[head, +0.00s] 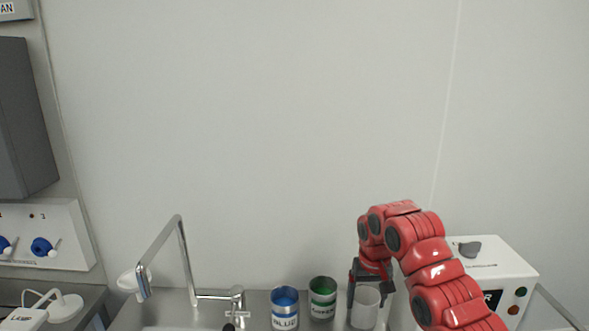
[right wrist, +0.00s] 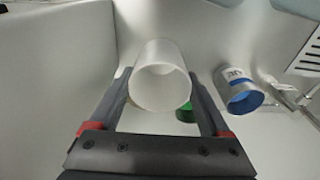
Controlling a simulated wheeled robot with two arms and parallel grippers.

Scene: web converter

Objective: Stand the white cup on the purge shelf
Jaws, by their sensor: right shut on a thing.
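The white cup (head: 364,308) is at the lower right of the head view, between the fingers of my right gripper (head: 368,292). My right gripper is shut on it. In the right wrist view the white cup (right wrist: 161,78) shows its open mouth toward the camera, with the dark fingers of my right gripper (right wrist: 162,95) on both sides. In the head view it looks upright; I cannot tell whether its base touches the counter. The purge shelf cannot be made out for certain. My left gripper is not in view.
A blue-labelled can (head: 285,310) and a green-labelled can (head: 322,298) stand left of the cup. A tap (head: 237,302) rises further left. A white box with buttons (head: 505,275) stands right, behind my right arm. Blue knobs (head: 42,247) are on a panel at far left.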

